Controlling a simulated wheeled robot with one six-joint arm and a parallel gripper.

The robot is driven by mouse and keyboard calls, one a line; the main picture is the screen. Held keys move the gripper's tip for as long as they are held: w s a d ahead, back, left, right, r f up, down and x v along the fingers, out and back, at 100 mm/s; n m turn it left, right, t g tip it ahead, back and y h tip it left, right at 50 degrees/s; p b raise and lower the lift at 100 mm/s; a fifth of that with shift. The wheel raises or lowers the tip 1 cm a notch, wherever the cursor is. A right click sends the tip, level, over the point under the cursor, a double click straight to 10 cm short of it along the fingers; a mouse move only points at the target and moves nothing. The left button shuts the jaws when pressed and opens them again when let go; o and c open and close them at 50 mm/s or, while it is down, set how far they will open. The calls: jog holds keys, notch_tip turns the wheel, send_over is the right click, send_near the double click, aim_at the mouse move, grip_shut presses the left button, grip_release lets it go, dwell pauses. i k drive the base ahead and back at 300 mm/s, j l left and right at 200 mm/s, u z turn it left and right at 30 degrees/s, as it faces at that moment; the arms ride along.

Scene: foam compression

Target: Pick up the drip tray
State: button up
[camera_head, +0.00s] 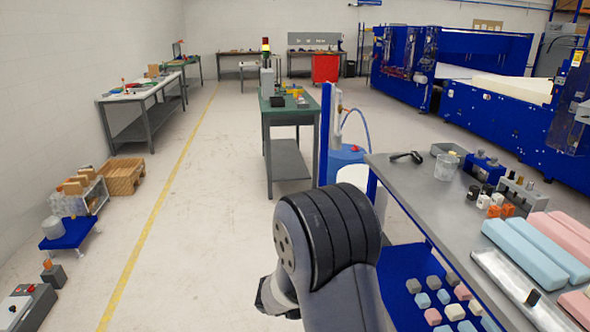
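A long, shallow silver metal tray (489,264) lies on the grey workbench at the lower right, with a small dark block or knob near its middle. A smaller dark grey tray (448,149) sits at the back of the same bench. I cannot tell for certain which of the two is the drip tray. My arm fills the lower middle of the view, left of the bench and apart from both trays. My gripper's fingers do not show.
The workbench (412,183) also holds a black-handled tool (407,157), a clear cup (446,167), small bottles and blocks, and blue and pink foam bars (524,254). A blue lower shelf (397,262) carries several small foam cubes. Open floor (205,225) lies to the left.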

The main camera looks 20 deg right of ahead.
aim_at(540, 310)
jog(key=i+z, duration=0.75)
jog(key=i, duration=0.15)
jog(key=i+j+z, duration=0.25)
jog(key=i+z, duration=0.15)
jog(key=i+l+z, duration=0.1)
jog(key=z, duration=0.3)
jog(key=i+z, duration=0.2)
jog(key=z, duration=0.2)
jog(key=i+z, duration=0.15)
jog(key=z, duration=0.25)
jog(key=i+j+z, duration=0.1)
jog(key=z, duration=0.3)
jog(key=i+j, duration=0.05)
